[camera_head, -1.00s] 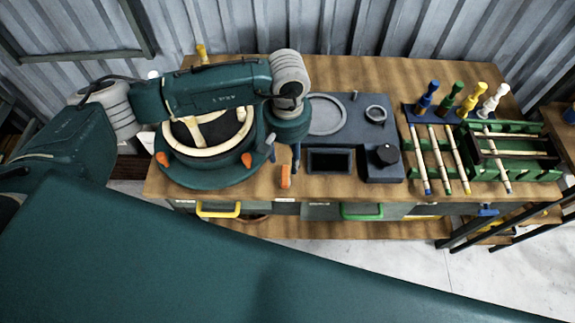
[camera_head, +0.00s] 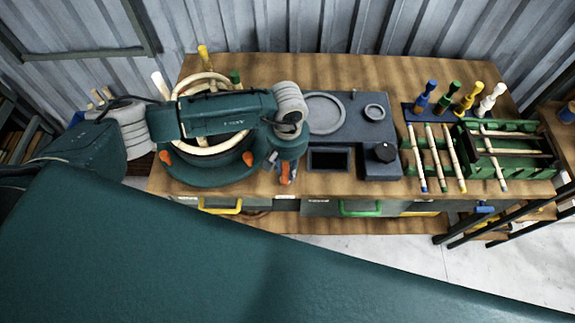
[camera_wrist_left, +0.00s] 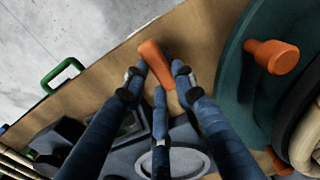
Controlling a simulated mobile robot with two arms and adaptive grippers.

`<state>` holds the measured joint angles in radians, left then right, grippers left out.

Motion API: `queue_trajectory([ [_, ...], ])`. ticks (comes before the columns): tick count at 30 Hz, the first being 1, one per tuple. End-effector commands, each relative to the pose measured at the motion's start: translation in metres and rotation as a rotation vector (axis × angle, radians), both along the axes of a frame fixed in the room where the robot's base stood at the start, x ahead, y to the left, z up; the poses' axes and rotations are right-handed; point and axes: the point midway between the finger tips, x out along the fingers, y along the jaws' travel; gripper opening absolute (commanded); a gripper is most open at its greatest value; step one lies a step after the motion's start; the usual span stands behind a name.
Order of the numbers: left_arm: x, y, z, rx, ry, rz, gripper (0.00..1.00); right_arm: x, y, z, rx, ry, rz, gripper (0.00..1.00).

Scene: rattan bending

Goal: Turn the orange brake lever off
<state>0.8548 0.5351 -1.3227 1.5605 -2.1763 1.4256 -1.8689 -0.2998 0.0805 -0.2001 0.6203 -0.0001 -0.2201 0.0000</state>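The orange brake lever (camera_wrist_left: 155,62) stands near the bench's front edge. It also shows in the head view (camera_head: 284,172), partly covered by my gripper. My left gripper (camera_wrist_left: 158,78) reaches down over it. Its three blue-grey fingers are spread, with two tips on either side of the lever and the third behind it. I cannot tell whether any finger touches the lever. My right gripper is not in view.
A round teal bending base (camera_head: 205,178) with orange knobs (camera_wrist_left: 272,55) and a pale rattan ring (camera_head: 208,147) is beside the lever. A dark panel with a black knob (camera_head: 385,152) is to its right. A green drawer handle (camera_wrist_left: 62,74) is below the bench edge.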

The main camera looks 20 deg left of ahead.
Motion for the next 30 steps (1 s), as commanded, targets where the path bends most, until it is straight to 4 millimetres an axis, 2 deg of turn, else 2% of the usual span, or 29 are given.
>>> queue_trajectory([
  [8, 0.001, 0.000, -0.001, -0.001, -0.001, 0.016, 0.00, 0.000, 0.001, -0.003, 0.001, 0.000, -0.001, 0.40],
  [14, 0.001, 0.001, -0.003, 0.000, -0.002, 0.094, 0.00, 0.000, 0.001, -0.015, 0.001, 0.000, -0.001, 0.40],
  [30, 0.001, 0.008, -0.005, 0.000, -0.003, 0.564, 0.00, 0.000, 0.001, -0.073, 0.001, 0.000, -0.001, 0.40],
])
